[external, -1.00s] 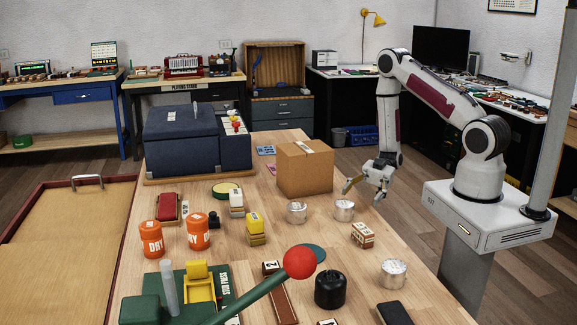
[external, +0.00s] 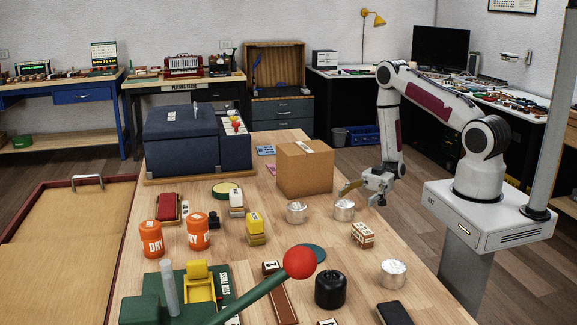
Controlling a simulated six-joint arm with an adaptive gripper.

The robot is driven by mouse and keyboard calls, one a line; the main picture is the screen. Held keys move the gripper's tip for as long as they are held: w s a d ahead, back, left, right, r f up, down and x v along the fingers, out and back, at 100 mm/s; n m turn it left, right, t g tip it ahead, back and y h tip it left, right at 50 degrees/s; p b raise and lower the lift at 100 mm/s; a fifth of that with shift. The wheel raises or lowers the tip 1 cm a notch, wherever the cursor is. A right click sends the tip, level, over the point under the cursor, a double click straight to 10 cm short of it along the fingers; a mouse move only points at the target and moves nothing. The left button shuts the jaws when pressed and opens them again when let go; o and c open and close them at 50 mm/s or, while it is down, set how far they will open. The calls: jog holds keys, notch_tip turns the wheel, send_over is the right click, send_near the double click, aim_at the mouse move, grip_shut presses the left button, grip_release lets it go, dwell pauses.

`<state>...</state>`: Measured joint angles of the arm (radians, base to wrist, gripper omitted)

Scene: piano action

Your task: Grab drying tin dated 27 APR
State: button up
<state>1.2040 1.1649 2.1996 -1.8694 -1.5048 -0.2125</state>
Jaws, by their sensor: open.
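Three silver foil-topped tins stand on the wooden table: a left one (external: 297,213), a middle one (external: 343,210) and a front right one (external: 393,274). Two orange tubs, a left one (external: 151,240) and a right one (external: 198,232), carry lettering that seems to read DRY. No date is legible on any of them, so I cannot tell which is dated 27 APR. My gripper (external: 364,194) is open and empty, above and slightly right of the middle silver tin. One finger shows near that tin's upper right.
A cardboard box (external: 305,168) stands just behind and left of my gripper. A small numbered block (external: 362,235), a black weight (external: 330,289) and a red-knobbed lever (external: 299,262) are nearer the front. Bare tabletop lies between the tins and the block.

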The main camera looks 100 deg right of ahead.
aim_at(349, 201)
jog(key=shift+w+a, duration=0.5)
jog(key=shift+w, duration=0.05)
jog(key=shift+x, duration=2.6)
jog(key=shift+w+d+r, duration=0.1)
jog(key=c, duration=1.2)
